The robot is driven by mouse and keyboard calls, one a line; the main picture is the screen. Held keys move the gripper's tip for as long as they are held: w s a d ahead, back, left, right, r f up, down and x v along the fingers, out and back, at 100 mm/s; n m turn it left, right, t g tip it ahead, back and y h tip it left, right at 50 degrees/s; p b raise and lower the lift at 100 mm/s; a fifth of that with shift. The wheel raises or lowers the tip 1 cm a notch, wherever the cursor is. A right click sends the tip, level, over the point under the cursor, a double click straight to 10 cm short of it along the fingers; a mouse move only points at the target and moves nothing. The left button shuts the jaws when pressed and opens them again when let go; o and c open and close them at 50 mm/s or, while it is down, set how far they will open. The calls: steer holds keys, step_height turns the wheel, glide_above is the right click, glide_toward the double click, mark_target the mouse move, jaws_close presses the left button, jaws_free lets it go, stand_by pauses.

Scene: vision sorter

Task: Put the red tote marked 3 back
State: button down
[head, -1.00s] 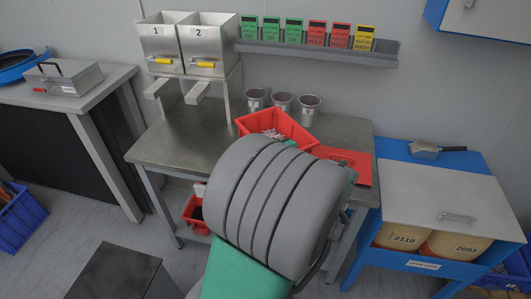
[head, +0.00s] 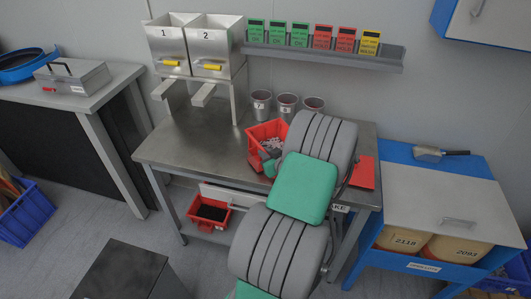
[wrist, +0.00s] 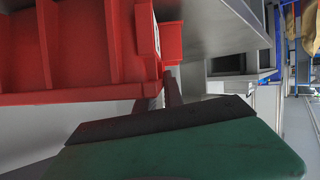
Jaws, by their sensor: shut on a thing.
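A red tote (head: 256,135) with small pale pieces in it is at the middle of the steel bench, partly hidden by my arm. My gripper (head: 270,164) is at its near side, shut on the tote's edge. In the wrist view, the tote's ribbed red wall (wrist: 80,50) fills the upper left, above one green finger with a dark pad. The other finger is hidden. I cannot read a number on this tote, nor tell whether it touches the bench. A second red tote (head: 210,211) with dark contents sits on the shelf below.
The steel bench (head: 190,140) is clear at left. Several metal cups (head: 287,104) stand behind the tote. Hoppers 1 and 2 (head: 208,45) rise at the back left. A red sheet (head: 364,174) lies at the right. A blue cabinet (head: 395,152) stands to the right.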

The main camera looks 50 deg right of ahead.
steer(key=c, duration=1.5)
jaws_free()
steer(key=shift+o, duration=0.2)
steer(key=b+v, duration=0.2)
steer(key=v, duration=1)
steer(key=w+a+n+g+y, duration=0.25)
steer(key=w+a, duration=0.35)
steer(key=a, duration=0.3)
steer(key=w+a+n+g+y, duration=0.1)
steer(key=w+a+n+y, duration=0.1)
steer(key=w+a+y, duration=0.5)
steer(key=s+a+r+g+h, duration=0.1)
steer(key=s+a+r, duration=0.1)
steer(key=a, duration=0.6)
steer(key=s+a+r+g+h, duration=0.1)
steer(key=s+a, duration=0.3)
steer(key=a, duration=0.4)
steer(key=s+a+r+g+h, duration=0.1)
steer(key=s+a+r+g, duration=0.1)
steer(key=a, duration=0.6)
step_height(320, 180, up, 2)
steer(key=shift+s+r+m+g+h, duration=0.1)
steer(key=shift+s+m+g+h, duration=0.3)
steer(key=shift+g, duration=0.25)
